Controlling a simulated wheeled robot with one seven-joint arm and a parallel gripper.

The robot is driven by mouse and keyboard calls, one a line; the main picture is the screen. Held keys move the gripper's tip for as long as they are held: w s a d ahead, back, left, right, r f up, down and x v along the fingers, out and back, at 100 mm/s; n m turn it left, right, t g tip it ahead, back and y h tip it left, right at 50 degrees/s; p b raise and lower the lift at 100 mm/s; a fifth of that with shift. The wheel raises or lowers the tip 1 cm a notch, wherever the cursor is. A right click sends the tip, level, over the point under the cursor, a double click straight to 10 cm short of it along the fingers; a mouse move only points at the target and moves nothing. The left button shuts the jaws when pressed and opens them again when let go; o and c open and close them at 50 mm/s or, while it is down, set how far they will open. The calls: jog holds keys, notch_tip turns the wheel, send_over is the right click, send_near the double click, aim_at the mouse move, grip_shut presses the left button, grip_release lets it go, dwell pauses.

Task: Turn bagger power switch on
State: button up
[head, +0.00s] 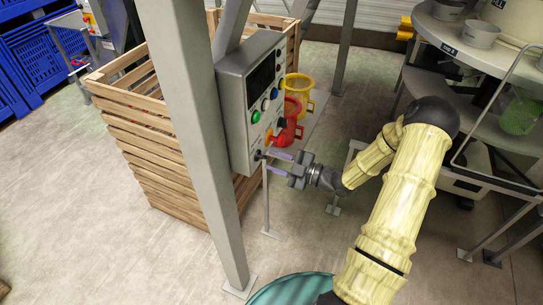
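A grey control box (233,125) is mounted by a grey post in the middle of the head view. It has a dark screen, a green button (256,117), a blue button (274,93) and several other small knobs. A small dark knob (258,155) sits low on its face; its setting and any label are too small to read. My gripper (269,161) is at the lower part of this face, pointing left. Its two purple fingers are apart, with nothing visibly held between them. The tips are close to the dark knob; I cannot tell whether they touch it.
The grey post (190,120) stands left of the box. A slatted wooden crate (150,150) is behind it. Red (291,113) and yellow (300,85) containers are behind the box. A round grey table (480,55) with bowls stands right.

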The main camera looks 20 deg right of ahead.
jog(key=shift+x, duration=1)
grip_shut()
